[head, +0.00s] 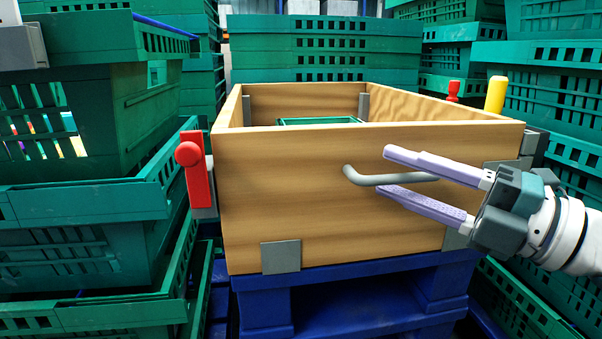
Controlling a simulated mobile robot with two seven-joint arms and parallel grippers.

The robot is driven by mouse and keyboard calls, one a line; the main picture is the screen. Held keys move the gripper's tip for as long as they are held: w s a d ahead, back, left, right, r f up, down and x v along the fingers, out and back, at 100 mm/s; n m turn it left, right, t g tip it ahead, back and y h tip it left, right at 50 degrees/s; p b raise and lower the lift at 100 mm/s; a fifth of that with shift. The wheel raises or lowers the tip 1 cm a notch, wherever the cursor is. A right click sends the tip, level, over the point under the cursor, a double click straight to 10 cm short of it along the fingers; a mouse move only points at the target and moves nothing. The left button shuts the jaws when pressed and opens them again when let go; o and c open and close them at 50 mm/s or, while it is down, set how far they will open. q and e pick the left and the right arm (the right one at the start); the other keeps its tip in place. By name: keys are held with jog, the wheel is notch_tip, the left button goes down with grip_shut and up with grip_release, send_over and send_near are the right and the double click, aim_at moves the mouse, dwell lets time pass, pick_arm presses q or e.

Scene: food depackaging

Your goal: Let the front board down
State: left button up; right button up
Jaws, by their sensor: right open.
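The wooden front board (290,195) stands upright and forms the near wall of a wooden box. A grey bar handle (362,178) sticks out from the board, right of its middle. My right gripper (385,171) comes in from the right. Its two lilac fingers are open, one above and one below the handle's right part; I cannot tell whether they touch it. A red latch (197,175) stands at the board's left edge. Grey metal hinge plates show at the board's lower edge, one at the left (281,257). My left gripper is not in view.
The box stands on a blue pallet (265,305). A green crate (318,121) shows inside it. Green crates (85,195) are stacked close on the left, with more behind and on the right. A red knob (453,90) and a yellow handle (496,95) rise behind the right wall.

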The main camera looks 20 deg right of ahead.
grip_shut()
dwell(1.4)
